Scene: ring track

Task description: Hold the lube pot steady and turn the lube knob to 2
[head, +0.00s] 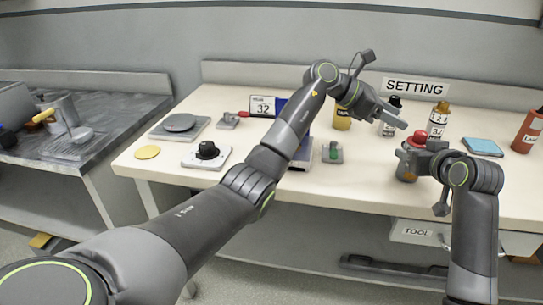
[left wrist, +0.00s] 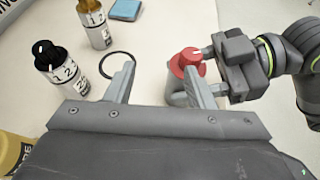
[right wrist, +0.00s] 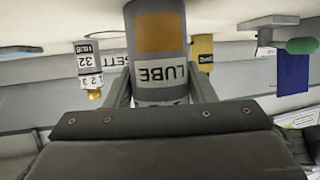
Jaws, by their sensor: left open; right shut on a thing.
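The lube pot (right wrist: 160,40) is grey with a "LUBE" label, upside down in the right wrist view. It stands near the table's front right in the head view (head: 405,170). Its red lube knob (left wrist: 187,60) has a white pointer mark; I cannot read a number at it. My right gripper (head: 425,158) is shut on the pot from the right; its fingers flank the pot in the right wrist view. My left gripper (left wrist: 160,75) is open and empty, above the table left of the pot. Its right finger appears close to the knob, partly covering the pot; contact cannot be told.
Behind are a black-knobbed pot (left wrist: 58,70), a gold-knobbed pot (head: 438,118) and the "SETTING" sign (head: 415,88). A thin black ring (left wrist: 117,65) lies on the table. A blue pad (head: 482,147) and an orange bottle (head: 528,132) are at right. A green-knobbed fixture (head: 332,153) stands left.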

